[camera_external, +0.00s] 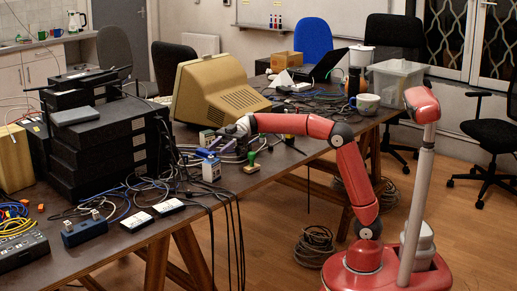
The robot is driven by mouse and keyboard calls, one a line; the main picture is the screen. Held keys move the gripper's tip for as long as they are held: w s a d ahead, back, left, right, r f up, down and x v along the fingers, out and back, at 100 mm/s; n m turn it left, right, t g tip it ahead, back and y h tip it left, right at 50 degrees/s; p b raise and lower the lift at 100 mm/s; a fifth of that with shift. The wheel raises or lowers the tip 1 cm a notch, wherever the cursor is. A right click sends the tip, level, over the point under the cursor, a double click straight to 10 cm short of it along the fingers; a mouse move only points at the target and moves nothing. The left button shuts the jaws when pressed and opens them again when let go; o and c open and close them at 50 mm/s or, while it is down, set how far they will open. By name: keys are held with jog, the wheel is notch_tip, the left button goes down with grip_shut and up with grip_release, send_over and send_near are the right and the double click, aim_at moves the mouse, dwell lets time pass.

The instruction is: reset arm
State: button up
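My red arm (345,160) rises from its red base on the floor and reaches left over the long table (265,175). It bends at a grey joint and its forearm lies nearly level. My gripper (222,142) is low over the table top, in front of the beige monitor. It is close to a small blue and white box (211,168) and a green-handled stamp (251,162). Its fingers are small and mixed with cables and purple items, so I cannot tell whether they are open or shut, or touching anything.
A stack of black devices (105,150) stands left of my gripper. The beige monitor (220,90) is behind it. Cables and power adapters (136,221) clutter the front left. A mug (367,103) and a clear bin (396,78) stand at the right end. Coiled cable (315,245) lies on the floor.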

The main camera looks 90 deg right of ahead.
jog(key=shift+s+d, duration=0.2)
jog(key=shift+r, duration=0.1)
